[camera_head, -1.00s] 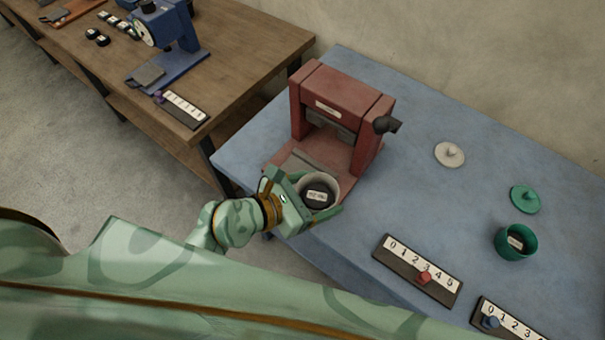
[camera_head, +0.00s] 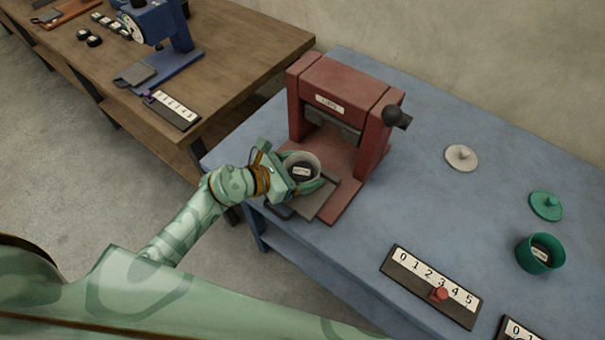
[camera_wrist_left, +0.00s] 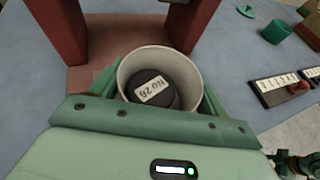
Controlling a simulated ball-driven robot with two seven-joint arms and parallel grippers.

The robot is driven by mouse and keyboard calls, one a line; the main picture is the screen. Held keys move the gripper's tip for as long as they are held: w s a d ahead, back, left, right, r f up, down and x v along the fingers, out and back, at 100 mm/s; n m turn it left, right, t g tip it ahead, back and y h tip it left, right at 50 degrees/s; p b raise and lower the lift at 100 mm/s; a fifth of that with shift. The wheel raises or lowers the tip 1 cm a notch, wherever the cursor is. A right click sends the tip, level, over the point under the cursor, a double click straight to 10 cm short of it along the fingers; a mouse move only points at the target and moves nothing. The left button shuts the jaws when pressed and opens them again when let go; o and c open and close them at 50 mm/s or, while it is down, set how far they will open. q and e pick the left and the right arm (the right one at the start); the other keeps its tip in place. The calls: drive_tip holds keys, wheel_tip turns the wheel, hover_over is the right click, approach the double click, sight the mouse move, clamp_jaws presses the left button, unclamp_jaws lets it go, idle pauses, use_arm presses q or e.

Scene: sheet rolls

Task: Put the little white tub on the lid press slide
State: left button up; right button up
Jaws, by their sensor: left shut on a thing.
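The little white tub (camera_head: 301,162) is held upright in my left gripper (camera_head: 304,182), with a dark labelled piece inside it. In the left wrist view the tub (camera_wrist_left: 165,62) stands between the two green fingers, which are shut on it. The red lid press (camera_head: 345,105) stands on the blue table. Its grey slide (camera_head: 322,199) sticks out at the front with a dark handle. The tub is over or on the slide's left part; I cannot tell whether it touches.
A white lid (camera_head: 461,157), a green lid (camera_head: 546,205) and a green tub (camera_head: 540,253) sit on the right of the blue table (camera_head: 430,200). A number scale (camera_head: 431,286) lies near the front edge. A wooden table (camera_head: 235,70) with a blue press stands at the left.

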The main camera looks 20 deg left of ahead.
use_arm(q)
drive_tip(key=shift+f, duration=0.65)
drive_tip(key=shift+r, duration=0.1)
use_arm(e)
drive_tip(key=shift+s+f, duration=0.1)
drive_tip(key=shift+f, duration=0.2)
use_arm(q)
drive_tip(key=o, duration=1)
use_arm(e)
drive_tip(key=shift+d+f, duration=0.1)
drive_tip(key=shift+d, duration=0.1)
use_arm(q)
drive_tip(key=shift+s+a+r, duration=0.1)
drive_tip(key=shift+a, duration=0.05)
drive_tip(key=p+v, duration=0.1)
drive_tip(key=v, duration=1)
drive_tip(key=shift+s+p, duration=0.25)
drive_tip(key=shift+p, duration=0.05)
use_arm(e)
drive_tip(key=shift+w+r, duration=0.25)
drive_tip(key=shift+r, duration=0.65)
use_arm(q)
drive_tip(key=shift+a+r, duration=0.15)
use_arm(e)
drive_tip(key=shift+a, duration=0.1)
